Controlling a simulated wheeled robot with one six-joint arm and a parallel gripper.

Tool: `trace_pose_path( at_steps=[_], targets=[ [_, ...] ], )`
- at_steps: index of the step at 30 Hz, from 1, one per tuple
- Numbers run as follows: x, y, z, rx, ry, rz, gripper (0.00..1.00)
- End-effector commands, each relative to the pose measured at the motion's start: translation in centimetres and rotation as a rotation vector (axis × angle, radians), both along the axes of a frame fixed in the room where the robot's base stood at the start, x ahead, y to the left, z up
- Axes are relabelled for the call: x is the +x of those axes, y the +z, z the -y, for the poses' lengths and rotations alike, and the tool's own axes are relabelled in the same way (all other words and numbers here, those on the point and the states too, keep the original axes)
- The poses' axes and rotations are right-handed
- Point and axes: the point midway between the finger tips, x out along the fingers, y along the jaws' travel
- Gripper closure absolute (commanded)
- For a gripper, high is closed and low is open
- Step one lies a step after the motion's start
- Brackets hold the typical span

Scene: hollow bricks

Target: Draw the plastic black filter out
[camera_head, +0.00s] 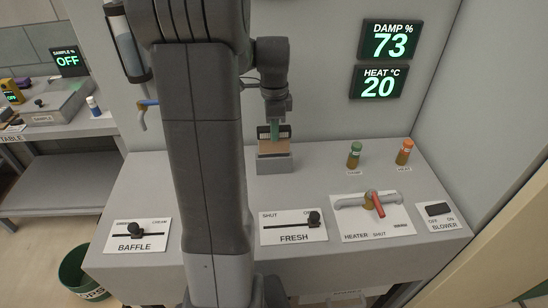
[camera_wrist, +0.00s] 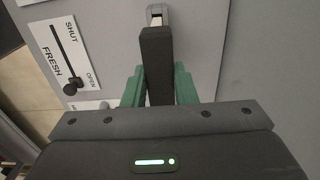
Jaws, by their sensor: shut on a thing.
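My gripper (camera_wrist: 159,88) has green fingers closed on both sides of a black bar, the top of the black filter (camera_wrist: 157,55). In the head view my gripper (camera_head: 274,130) points down at the back of the grey bench. The filter's dark top (camera_head: 262,132) shows around the green fingers. A brown panel (camera_head: 273,147) shows below it, just above a grey holder (camera_head: 275,164). Whether the filter's lower end is still inside the holder I cannot tell.
The bench carries a BAFFLE slider (camera_head: 138,235), a FRESH slider (camera_head: 294,227), a heater valve with a red handle (camera_head: 374,203) and a BLOWER switch (camera_head: 440,212). Displays read damp 73 and heat 20.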

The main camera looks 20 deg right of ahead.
Motion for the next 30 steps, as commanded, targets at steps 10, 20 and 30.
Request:
trace_pose_path(
  at_steps=[10, 20, 30],
  targets=[
    [0.0, 2.2, 0.0, 0.0, 0.0, 0.001, 0.97],
    [0.0, 4.8, 0.0, 0.0, 0.0, 0.0, 0.97],
    [0.0, 5.0, 0.0, 0.0, 0.0, 0.0, 0.97]
  ],
)
